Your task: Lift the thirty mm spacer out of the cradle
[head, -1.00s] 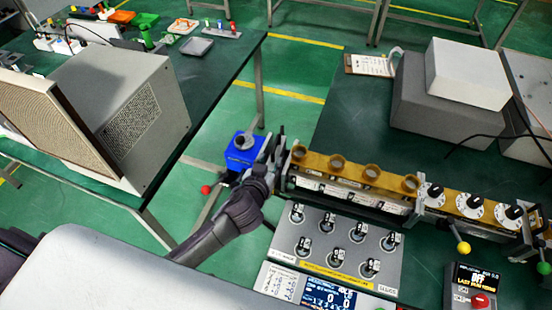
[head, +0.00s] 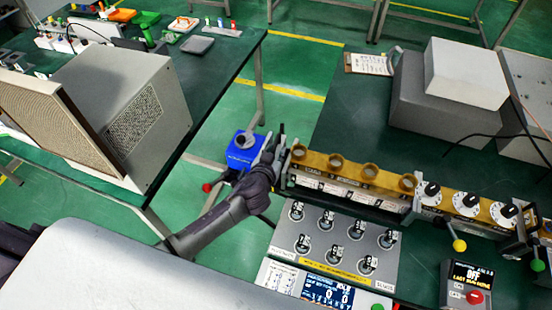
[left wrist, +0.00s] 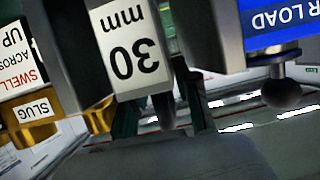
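The thirty mm spacer (left wrist: 138,55) shows in the left wrist view as a block with a white label reading "30 mm" upside down. Dark finger parts of my left gripper lie on both sides of it. I cannot tell whether they press on it. In the head view my left gripper (head: 273,150) is at the left end of the brass-topped waveguide row (head: 345,180), with its fingers pointing up and away. There the gripper hides the spacer. The cradle under the spacer cannot be made out. My right gripper is not in view.
A blue load box (head: 243,150) sits just left of my left gripper; its label (left wrist: 275,18) fills the wrist view's upper right. A knob panel (head: 335,240) lies in front of the row. Clamps with a yellow knob (head: 459,245) and a green knob stand to the right.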

